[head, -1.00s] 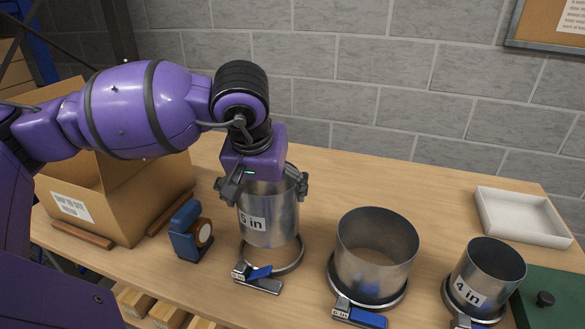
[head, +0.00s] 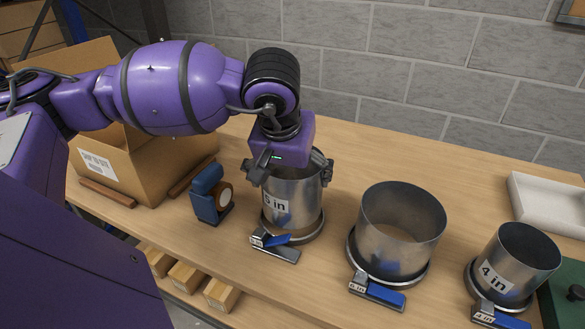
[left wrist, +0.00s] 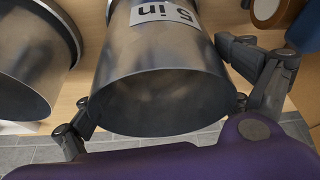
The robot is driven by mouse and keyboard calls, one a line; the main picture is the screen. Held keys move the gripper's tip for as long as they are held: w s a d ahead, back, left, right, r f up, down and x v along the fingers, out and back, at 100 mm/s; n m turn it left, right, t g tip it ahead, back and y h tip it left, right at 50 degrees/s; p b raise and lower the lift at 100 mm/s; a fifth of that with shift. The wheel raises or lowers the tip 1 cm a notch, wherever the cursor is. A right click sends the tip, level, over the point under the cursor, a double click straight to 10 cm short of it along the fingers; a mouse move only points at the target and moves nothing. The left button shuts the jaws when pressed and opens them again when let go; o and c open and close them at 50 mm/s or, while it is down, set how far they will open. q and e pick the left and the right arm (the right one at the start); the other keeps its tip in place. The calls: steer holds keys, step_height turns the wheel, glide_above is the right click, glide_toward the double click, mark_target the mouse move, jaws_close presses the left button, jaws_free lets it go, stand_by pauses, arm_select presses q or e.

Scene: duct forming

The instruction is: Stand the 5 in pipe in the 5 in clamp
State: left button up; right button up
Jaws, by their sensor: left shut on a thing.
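The 5 in pipe (head: 298,202) is a short metal cylinder with a "5 in" label, upright in the head view. My left gripper (head: 290,172) is shut on its upper rim from above. The 5 in clamp (head: 275,250) is a ring with a blue lever on the table; the pipe's lower end is at the ring, and I cannot tell if it is fully seated. In the left wrist view the pipe (left wrist: 160,75) stands between the fingers of my left gripper (left wrist: 165,115), its open end toward the camera. My right gripper is not in view.
To the right, a wider pipe (head: 398,225) stands in the 6 in clamp (head: 378,290), and the 4 in pipe (head: 508,265) stands in its clamp (head: 497,317). A blue tape dispenser (head: 208,195) and a cardboard box (head: 140,165) are left. A white tray (head: 545,205) is far right.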

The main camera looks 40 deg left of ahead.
arm_select(q)
steer(key=shift+f+b, duration=1.55)
steer(key=shift+f, duration=0.4)
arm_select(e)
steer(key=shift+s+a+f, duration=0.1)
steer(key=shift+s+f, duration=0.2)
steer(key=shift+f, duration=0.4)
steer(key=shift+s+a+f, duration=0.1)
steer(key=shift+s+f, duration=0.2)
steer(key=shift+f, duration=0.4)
arm_select(q)
steer(key=o, duration=1)
steer(key=shift+r, duration=0.15)
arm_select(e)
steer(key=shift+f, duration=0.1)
arm_select(q)
steer(key=v, duration=1.2)
